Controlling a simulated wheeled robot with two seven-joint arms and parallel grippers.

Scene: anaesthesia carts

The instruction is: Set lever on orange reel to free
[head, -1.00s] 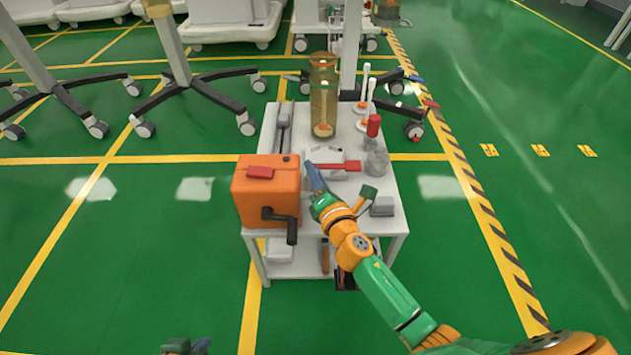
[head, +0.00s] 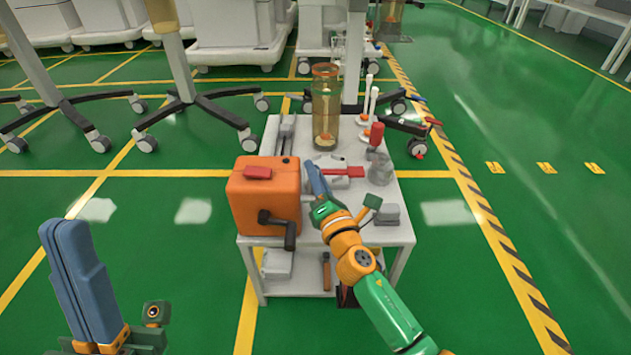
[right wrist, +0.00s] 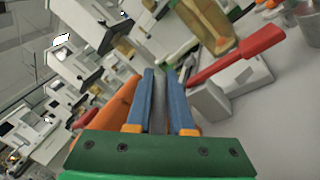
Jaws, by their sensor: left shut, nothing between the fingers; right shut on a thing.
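The orange reel (head: 265,200) is a box on the front left of the white cart, with a red piece (head: 257,172) on top and a black crank (head: 285,228) in front. My right gripper (head: 312,168) is just right of the reel's upper part. In the right wrist view, its blue fingers (right wrist: 162,80) are closed around a narrow grey thing (right wrist: 159,108), with the reel (right wrist: 116,103) to the left. I cannot tell what the grey thing belongs to. My left gripper (head: 65,228) points up over the floor, shut and empty. The lever's setting cannot be told.
A grey block with a red handle (head: 345,172) stands right of my right fingers; the handle (right wrist: 240,55) also shows in the wrist view. A tall amber jar (head: 325,110) and a red-topped item (head: 376,135) stand behind. The floor left of the cart is clear.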

